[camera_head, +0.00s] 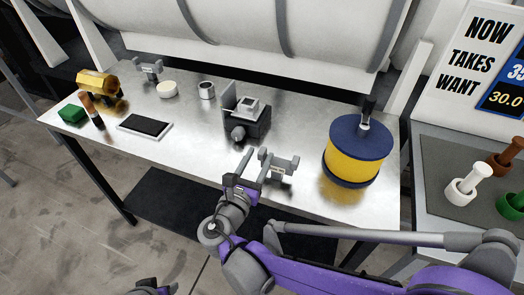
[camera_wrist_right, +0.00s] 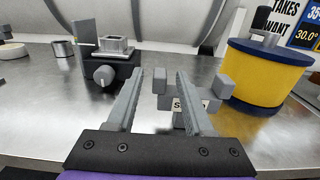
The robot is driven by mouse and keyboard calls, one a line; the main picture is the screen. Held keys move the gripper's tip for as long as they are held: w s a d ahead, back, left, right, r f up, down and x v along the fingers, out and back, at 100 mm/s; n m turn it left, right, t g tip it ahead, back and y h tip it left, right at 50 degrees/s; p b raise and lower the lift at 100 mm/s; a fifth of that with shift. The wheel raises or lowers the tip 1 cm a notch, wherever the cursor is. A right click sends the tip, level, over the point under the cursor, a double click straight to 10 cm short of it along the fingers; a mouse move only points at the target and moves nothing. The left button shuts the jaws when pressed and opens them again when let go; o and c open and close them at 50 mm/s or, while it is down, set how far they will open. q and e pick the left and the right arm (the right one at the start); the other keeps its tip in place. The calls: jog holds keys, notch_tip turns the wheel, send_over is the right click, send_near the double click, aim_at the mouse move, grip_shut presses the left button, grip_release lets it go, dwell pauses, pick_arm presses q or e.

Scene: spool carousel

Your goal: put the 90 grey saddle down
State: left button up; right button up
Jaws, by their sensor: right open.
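A grey saddle with a pale label (camera_head: 280,168) stands on the metal table near its front edge. In the wrist view the saddle (camera_wrist_right: 195,103) is just beyond my right gripper, partly hidden by the right finger; only the start of its label shows, so I cannot read a 90. My right gripper (camera_head: 253,168) is open beside the saddle, and its fingers (camera_wrist_right: 160,88) hold nothing. A second grey saddle (camera_head: 149,69) stands at the back left; its label is too small to read. My left gripper (camera_head: 152,288) shows only partly at the bottom edge.
A black device with a grey knob (camera_head: 249,118) stands behind the saddle. A blue and yellow spool drum (camera_head: 352,155) stands to the right. A dark scale (camera_head: 145,126), green block (camera_head: 71,114) and gold spool (camera_head: 97,83) are at left.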

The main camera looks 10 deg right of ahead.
jog(key=v, duration=0.9)
